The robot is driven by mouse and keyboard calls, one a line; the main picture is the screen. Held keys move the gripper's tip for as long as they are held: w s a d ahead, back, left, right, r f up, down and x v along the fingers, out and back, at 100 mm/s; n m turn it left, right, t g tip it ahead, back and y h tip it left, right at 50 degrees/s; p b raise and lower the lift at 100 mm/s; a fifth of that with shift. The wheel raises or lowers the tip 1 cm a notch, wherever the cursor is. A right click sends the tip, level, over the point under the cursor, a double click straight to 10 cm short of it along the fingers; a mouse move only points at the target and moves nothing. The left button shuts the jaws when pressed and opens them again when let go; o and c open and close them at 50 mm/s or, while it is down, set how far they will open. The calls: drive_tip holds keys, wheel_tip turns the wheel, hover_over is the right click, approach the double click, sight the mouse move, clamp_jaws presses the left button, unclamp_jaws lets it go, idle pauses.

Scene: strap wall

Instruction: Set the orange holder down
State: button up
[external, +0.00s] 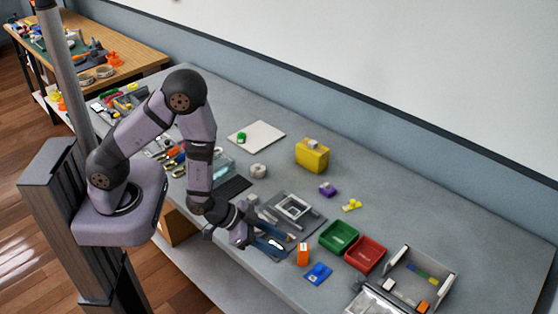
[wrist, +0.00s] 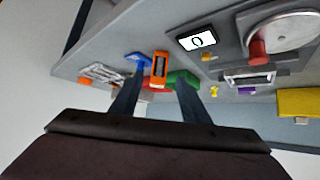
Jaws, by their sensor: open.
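The orange holder (external: 303,254) stands on the grey bench top near the front edge, just beyond my fingertips. In the wrist view the orange holder (wrist: 160,66) shows a dark opening and appears ahead of the gap between my fingers. My gripper (external: 287,247) is open with nothing between its fingers. In the wrist view my gripper (wrist: 158,88) has its two dark fingers spread apart. The holder appears apart from the fingers, though the exact gap is hard to tell.
A blue item (external: 318,273) lies close to the holder. A green bin (external: 339,248) and a red bin (external: 364,268) stand to its right. A grey device with a pale frame (external: 293,207) is behind. A yellow box (external: 312,155) stands farther back. Bench space at the right rear is clear.

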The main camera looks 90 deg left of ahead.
drive_tip(key=s+r+g, duration=0.5)
drive_tip(key=s, duration=0.4)
drive_tip(key=s+r+g, duration=0.5)
drive_tip(key=s+r, duration=0.1)
drive_tip(key=s, duration=0.3)
drive_tip(key=shift+s+a, duration=0.35)
drive_tip(key=shift+a, duration=0.05)
idle(0.3)
